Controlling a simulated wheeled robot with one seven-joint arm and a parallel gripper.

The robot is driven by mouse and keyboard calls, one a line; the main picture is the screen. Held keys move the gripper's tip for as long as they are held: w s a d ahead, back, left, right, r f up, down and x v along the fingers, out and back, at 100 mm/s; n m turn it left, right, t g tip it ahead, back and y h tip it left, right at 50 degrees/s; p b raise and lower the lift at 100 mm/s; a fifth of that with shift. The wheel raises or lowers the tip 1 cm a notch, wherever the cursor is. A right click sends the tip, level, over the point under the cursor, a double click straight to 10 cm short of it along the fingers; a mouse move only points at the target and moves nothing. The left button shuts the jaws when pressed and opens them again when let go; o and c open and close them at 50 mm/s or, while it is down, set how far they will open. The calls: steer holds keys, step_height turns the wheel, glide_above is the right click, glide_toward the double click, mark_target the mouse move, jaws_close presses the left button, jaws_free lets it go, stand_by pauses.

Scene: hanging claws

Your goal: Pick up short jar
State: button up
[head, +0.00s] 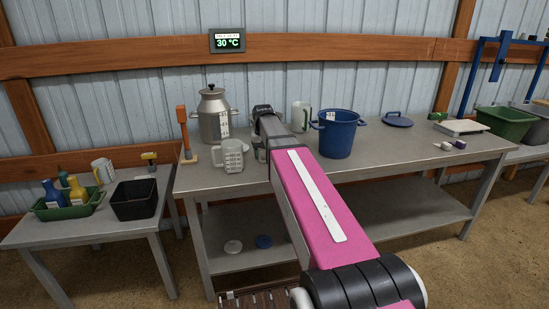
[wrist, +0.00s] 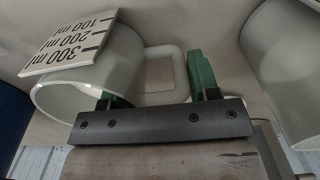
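A white jar (wrist: 110,75) with a flat 100–300 ml scale plate fills the left of the wrist view, its open rim towards me. A white squarish loop, apparently its handle (wrist: 183,88), lies between the fingers. My gripper (wrist: 152,78) is open, its green fingers wide apart. Contact cannot be told. In the head view a low, wide white jar (head: 230,156) stands left of my arm and a taller-looking white jar (head: 298,116) right of it. My arm hides the gripper, so I cannot match the jars.
A metal can (head: 211,112), an orange-handled tool (head: 183,130) and a blue bucket (head: 337,138) stand on the grey table (head: 400,155). A pale cylinder (wrist: 290,70) is close on the right in the wrist view.

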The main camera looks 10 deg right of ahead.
steer(key=c, duration=0.3)
steer(key=shift+r, duration=0.2)
steer(key=shift+r, duration=1.15)
steer(key=shift+s+a+r, duration=1.15)
steer(key=shift+a+r, duration=0.2)
steer(key=shift+a, duration=0.2)
steer(key=shift+s+a+r, duration=1.2)
steer(key=shift+a+r, duration=0.2)
steer(key=shift+a, duration=0.15)
steer(key=shift+s+a+r, duration=1.15)
steer(key=shift+a+r, duration=0.2)
steer(key=shift+a, duration=0.2)
